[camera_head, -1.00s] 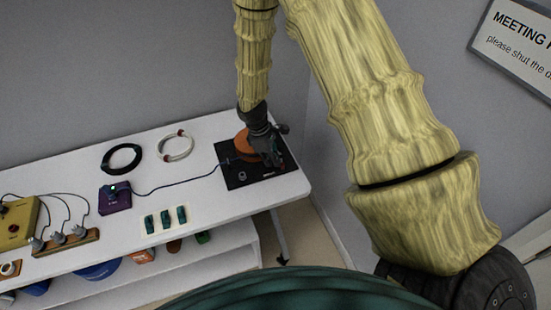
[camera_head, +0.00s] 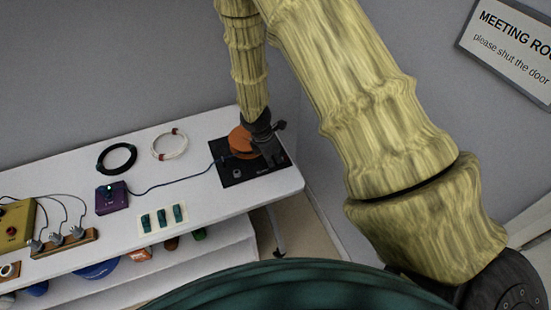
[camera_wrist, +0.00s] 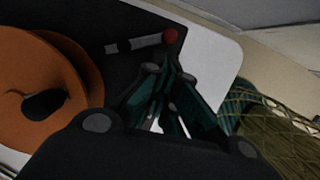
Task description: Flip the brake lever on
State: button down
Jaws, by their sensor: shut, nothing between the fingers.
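A black plate (camera_head: 229,178) sits at the right end of the white table and carries an orange disc (camera_head: 239,141). In the wrist view the disc (camera_wrist: 40,95) is at the left. A short grey lever with a red tip (camera_wrist: 170,36) lies across the plate's dark surface there, just beyond my fingers. I take this as the brake lever; in the head view it is hidden or too small to make out. My gripper (camera_head: 270,155) is low over the plate's right part, beside the disc. Its teal fingers (camera_wrist: 168,90) are shut and empty, apart from the red tip in the picture.
A blue cable runs from the plate to a purple box (camera_head: 112,198). A black ring (camera_head: 117,158), a white ring (camera_head: 170,144) and a panel of teal switches (camera_head: 162,218) lie to the left. A yellow box (camera_head: 14,226) is farther left. A wall stands close behind.

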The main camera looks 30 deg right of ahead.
jog(key=shift+w, duration=0.15)
jog(key=shift+w+a+p, duration=0.2)
jog(key=shift+w+p, duration=0.2)
jog(key=shift+w, duration=0.2)
jog(key=p+v, duration=0.7)
jog(key=v, duration=0.3)
jog(key=shift+p, duration=0.35)
jog(key=shift+s, duration=0.1)
dwell(0.4)
